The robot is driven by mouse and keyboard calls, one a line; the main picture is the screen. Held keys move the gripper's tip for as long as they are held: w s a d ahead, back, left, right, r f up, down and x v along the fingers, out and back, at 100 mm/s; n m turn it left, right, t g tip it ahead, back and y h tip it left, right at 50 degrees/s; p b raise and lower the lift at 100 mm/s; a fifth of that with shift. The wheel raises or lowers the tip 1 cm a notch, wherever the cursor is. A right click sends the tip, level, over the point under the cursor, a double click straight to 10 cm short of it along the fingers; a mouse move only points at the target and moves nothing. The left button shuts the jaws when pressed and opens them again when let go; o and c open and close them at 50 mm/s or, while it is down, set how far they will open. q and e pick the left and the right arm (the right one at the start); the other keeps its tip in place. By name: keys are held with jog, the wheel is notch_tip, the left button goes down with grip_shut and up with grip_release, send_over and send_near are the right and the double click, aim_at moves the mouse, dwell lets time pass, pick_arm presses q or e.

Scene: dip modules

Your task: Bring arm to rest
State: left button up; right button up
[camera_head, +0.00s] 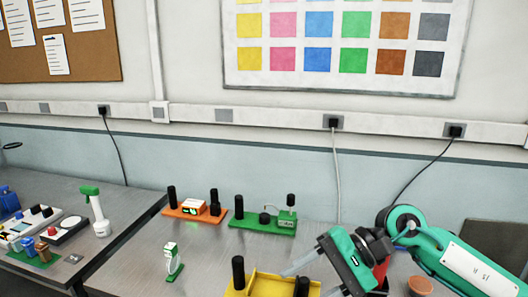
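My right arm comes in from the right, and its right gripper (312,278) points left over the front of the table. Its two pale fingers are apart, with nothing visible between them. The gripper is beside the yellow module (262,284), at that module's right end; I cannot tell whether they touch. An orange module (183,212) and a green module (250,225), both with black posts, stand farther back. A small white and green piece (171,259) stands upright at the left of the table. My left gripper is not in view.
A brown round thing (420,285) is below my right arm. Cables (337,175) hang from wall sockets behind. The table between the modules is bare.

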jog(key=a+r+m+t+y, duration=0.4)
jog(key=r+m+t+y, duration=0.25)
jog(key=m+y, duration=0.7)
jog(key=w+d+f+m+t+h, duration=0.45)
jog(key=m+t+h, duration=0.4)
jog(key=m, duration=0.75)
jog(key=w+d+f+m+t+h, duration=0.4)
jog(key=m+t+h, duration=0.45)
jog(key=m, duration=0.75)
jog(key=s+d+f+m+g+h, duration=0.2)
jog(key=d+f+m+h, duration=0.25)
jog(key=f, duration=0.25)
jog(key=s+d+f+m+g+h, duration=0.3)
jog(key=f+m, duration=0.3)
jog(key=f, duration=0.1)
jog(key=s+d+f+m+g, duration=0.2)
jog(key=s+f+m+g, duration=0.35)
jog(key=s+f, duration=0.45)
jog(key=s+d+f+m+g, duration=0.2)
jog(key=s+f+m+g, duration=0.35)
jog(key=s, duration=0.55)
notch_tip(320, 180, down, 33)
jog(key=s+n+g, duration=0.1)
jog(key=s+g, duration=0.1)
jog(key=s+d+f+g+h, duration=0.1)
jog(key=s+d+f, duration=0.2)
jog(key=s+f, duration=1.6)
jog(key=shift+f+n, duration=0.3)
jog(key=shift+f, duration=0.15)
